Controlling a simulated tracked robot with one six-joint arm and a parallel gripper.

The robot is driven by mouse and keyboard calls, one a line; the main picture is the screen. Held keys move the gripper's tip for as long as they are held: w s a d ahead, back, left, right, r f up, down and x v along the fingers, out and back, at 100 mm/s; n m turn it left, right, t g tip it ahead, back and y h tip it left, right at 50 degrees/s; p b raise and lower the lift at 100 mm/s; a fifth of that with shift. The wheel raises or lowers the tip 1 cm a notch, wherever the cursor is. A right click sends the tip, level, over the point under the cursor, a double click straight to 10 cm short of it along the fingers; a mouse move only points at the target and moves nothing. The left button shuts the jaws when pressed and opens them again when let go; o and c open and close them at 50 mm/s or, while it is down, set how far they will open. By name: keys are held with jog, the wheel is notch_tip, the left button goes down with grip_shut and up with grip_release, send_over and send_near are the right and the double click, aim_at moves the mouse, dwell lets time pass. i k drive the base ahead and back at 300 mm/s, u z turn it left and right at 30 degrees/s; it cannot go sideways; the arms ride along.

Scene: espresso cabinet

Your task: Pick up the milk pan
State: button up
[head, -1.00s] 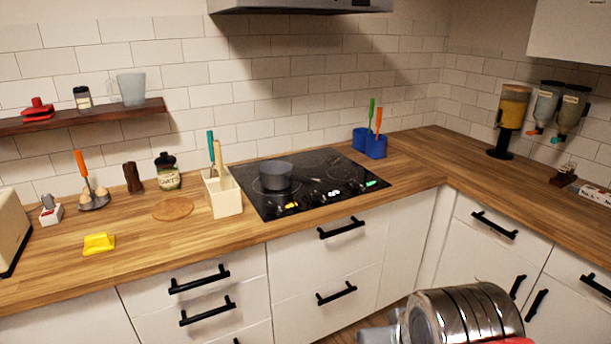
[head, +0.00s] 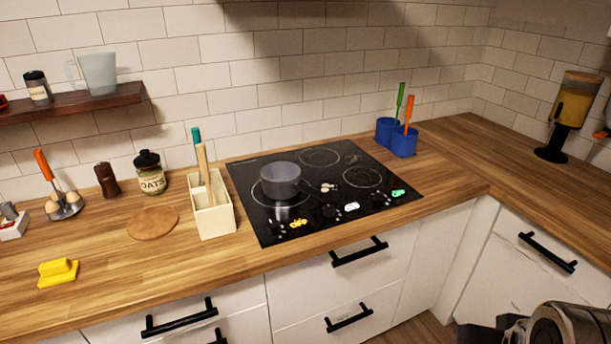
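The milk pan (head: 281,179) is a small grey pot. It sits upright on the left front burner of the black cooktop (head: 300,225). Part of my arm shows at the bottom right corner, well apart from the pan and below the counter edge.
A cream utensil box (head: 213,217) stands just left of the cooktop. Blue holders (head: 403,146) stand at its back right.

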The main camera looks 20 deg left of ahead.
aim_at(281, 179)
jog(key=u, duration=0.1)
jog(key=i, duration=0.85)
jog(key=u, duration=0.75)
jog(key=i, duration=0.65)
jog(key=u, duration=0.5)
